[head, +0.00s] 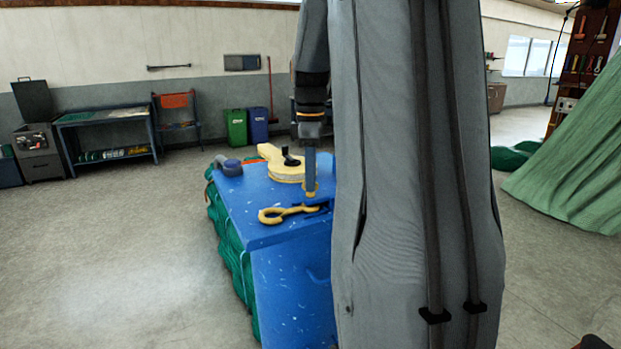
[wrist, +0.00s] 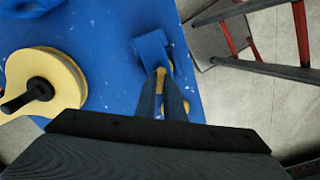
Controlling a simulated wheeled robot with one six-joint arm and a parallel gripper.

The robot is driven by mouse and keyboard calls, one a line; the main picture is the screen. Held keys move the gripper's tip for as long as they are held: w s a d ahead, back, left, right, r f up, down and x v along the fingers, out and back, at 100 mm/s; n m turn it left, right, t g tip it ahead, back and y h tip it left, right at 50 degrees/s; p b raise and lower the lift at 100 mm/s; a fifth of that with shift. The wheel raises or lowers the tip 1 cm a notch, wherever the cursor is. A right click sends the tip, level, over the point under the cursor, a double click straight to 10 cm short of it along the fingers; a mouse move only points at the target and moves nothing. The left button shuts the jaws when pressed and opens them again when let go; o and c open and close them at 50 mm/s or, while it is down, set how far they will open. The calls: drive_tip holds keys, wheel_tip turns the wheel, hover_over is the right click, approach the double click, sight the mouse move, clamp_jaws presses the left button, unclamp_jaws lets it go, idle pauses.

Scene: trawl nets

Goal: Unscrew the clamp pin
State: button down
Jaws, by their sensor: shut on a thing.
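The clamp pin (wrist: 160,73) is a small yellow piece between my fingertips in the wrist view, mostly hidden by them. My gripper (head: 311,190) points straight down in the head view and is shut on it. A blue clamp block (wrist: 152,48) sits just beyond the fingertips in the wrist view. I cannot tell how far the pin is in the clamp. In the head view, a yellow hook-shaped piece (head: 272,216) lies on the blue table (head: 245,205), close to the gripper's lower end.
A yellow reel (head: 284,173) with a black knob stands behind the gripper; it shows at left in the wrist view (wrist: 68,85). A grey-blue rounded object (head: 232,168) lies at the table's back left. Green netting (head: 225,235) hangs on the table's left side. Floor on the left is clear.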

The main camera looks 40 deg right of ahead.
drive_tip(key=n, duration=0.5)
drive_tip(key=shift+s+f+n, duration=0.1)
drive_tip(key=shift+f+n, duration=0.1)
drive_tip(key=shift+n, duration=0.1)
drive_tip(key=n, duration=0.5)
drive_tip(key=shift+n, duration=0.4)
drive_tip(key=c, duration=1.9)
unclamp_jaws()
drive_tip(key=shift+s, duration=0.1)
drive_tip(key=shift+o, duration=0.2)
drive_tip(key=shift+w, duration=0.2)
drive_tip(key=shift+r, duration=0.15)
drive_tip(key=shift+r+b, duration=1.4)
drive_tip(key=shift+r, duration=2.45)
